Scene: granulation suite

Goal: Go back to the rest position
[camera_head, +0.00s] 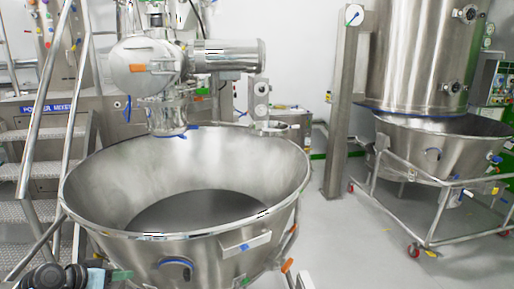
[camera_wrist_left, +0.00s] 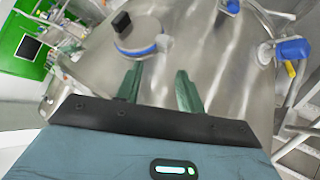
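My left gripper (camera_head: 121,275) shows at the bottom left of the head view, low beside the large steel bowl (camera_head: 285,160). In the left wrist view its two green fingers (camera_wrist_left: 159,68) stand apart with nothing held between them. Beyond the fingers is a curved steel surface (camera_wrist_left: 225,75) with a round fitting (camera_wrist_left: 136,36) that has a black knob and a blue rim. I cannot tell whether the fingers touch it. My right gripper is not in view.
Metal stairs with rails (camera_head: 38,170) stand at the left. A steel mixer head (camera_head: 150,68) hangs behind the bowl. At the right, a wheeled frame (camera_head: 440,215) carries another steel vessel (camera_head: 425,140). Grey floor (camera_head: 355,240) is clear between bowl and frame.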

